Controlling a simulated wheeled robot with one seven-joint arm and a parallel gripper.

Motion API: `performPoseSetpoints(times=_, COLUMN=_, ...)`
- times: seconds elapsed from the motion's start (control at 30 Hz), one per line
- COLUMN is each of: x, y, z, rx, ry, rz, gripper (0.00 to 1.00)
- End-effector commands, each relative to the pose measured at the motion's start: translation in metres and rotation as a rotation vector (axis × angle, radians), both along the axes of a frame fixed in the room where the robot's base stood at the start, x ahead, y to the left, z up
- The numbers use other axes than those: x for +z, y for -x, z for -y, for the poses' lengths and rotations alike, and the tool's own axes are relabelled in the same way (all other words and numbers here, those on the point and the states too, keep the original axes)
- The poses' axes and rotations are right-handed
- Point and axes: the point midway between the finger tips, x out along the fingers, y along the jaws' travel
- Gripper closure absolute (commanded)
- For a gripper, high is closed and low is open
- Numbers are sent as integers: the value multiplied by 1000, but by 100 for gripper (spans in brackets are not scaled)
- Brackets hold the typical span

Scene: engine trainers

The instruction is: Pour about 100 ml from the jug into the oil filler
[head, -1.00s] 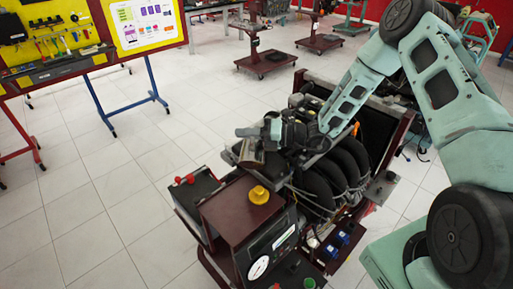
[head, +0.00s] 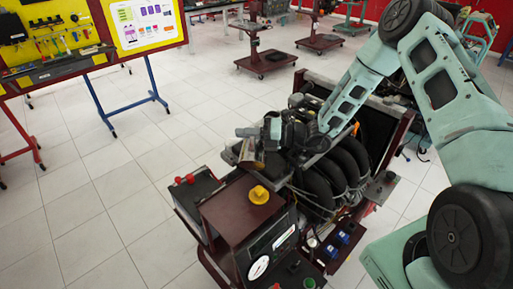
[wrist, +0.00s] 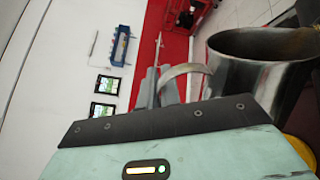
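The metal jug (head: 254,158) hangs from my gripper (head: 268,132) above the engine trainer's left end. In the wrist view the jug (wrist: 262,78) shows its open rim and curved handle (wrist: 186,72). My gripper is at the handle side and appears shut on the handle; the fingertips are largely hidden. I cannot make out a stream or the liquid level.
The engine trainer (head: 335,175) with dark curved pipes lies under my arm. The dark red box (head: 232,213) has a gauge panel on its front. Red knobs (head: 184,180) sit left of it. A board on blue legs (head: 150,95) stands at back left, with clear tiled floor between.

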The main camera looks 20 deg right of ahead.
Motion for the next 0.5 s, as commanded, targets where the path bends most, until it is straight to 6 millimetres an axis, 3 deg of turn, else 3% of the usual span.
performPoseSetpoints(times=0.5, x=0, y=-2, z=1, rx=1, ry=-12, rz=-20, gripper=100)
